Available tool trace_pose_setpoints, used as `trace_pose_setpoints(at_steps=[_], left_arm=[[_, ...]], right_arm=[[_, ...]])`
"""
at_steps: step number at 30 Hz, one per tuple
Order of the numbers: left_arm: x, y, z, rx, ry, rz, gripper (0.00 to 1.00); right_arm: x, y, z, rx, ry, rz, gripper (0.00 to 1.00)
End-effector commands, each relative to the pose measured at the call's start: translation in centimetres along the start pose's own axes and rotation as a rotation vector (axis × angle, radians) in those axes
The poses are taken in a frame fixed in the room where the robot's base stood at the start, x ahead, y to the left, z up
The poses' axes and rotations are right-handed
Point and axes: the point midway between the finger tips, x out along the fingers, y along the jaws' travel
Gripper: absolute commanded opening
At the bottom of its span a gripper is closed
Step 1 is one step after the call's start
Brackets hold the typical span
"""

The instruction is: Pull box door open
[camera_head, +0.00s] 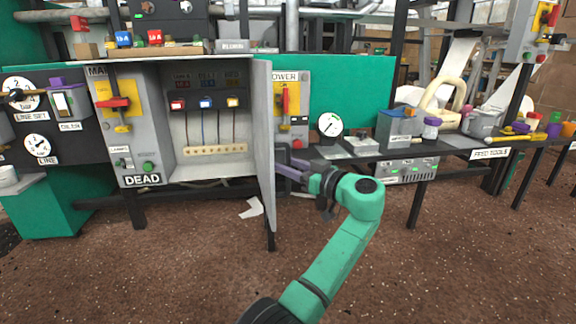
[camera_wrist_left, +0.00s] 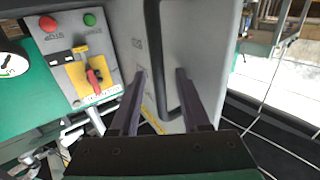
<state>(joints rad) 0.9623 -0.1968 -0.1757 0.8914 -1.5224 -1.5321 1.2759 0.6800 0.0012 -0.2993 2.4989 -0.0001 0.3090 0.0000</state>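The grey box (camera_head: 210,150) stands open at centre left in the head view. Its door (camera_head: 264,150) is hinged at the right side and swung out toward me, seen nearly edge-on. The door's outer face (camera_wrist_left: 205,45) fills the middle of the left wrist view, with a black bar handle (camera_wrist_left: 153,40) on it. My left gripper (camera_head: 287,168) is at the door's right, outer side. In the left wrist view its fingers (camera_wrist_left: 161,76) are spread apart, with the handle seen between them. Contact cannot be told. My right gripper is not in view.
Inside the box hang several coloured plugs (camera_head: 205,103) above a beige strip (camera_head: 215,151). A panel with a red lever (camera_head: 285,98) and a gauge (camera_head: 330,124) stand right of the door. A long bench (camera_head: 455,145) with tools extends right. The floor in front is mostly clear.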

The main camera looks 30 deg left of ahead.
Motion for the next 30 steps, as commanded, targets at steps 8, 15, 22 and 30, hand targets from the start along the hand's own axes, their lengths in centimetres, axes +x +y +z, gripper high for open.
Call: trace_pose_setpoints(at_steps=[8, 15, 22, 30], left_arm=[[-0.3, 0.0, 0.0, 0.0, 0.001, 0.0, 0.47], [-5.3, 0.1, 0.1, -0.001, 0.0, 0.004, 0.47], [-10.8, 0.1, 0.0, 0.0, 0.001, 0.001, 0.47], [-12.1, 0.0, 0.0, 0.0, 0.001, -0.002, 0.47]], right_arm=[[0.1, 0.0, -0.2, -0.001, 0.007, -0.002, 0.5], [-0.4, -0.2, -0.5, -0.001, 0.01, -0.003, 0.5], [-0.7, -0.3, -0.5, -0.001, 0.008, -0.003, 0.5], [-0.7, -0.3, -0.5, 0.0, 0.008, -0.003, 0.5]])
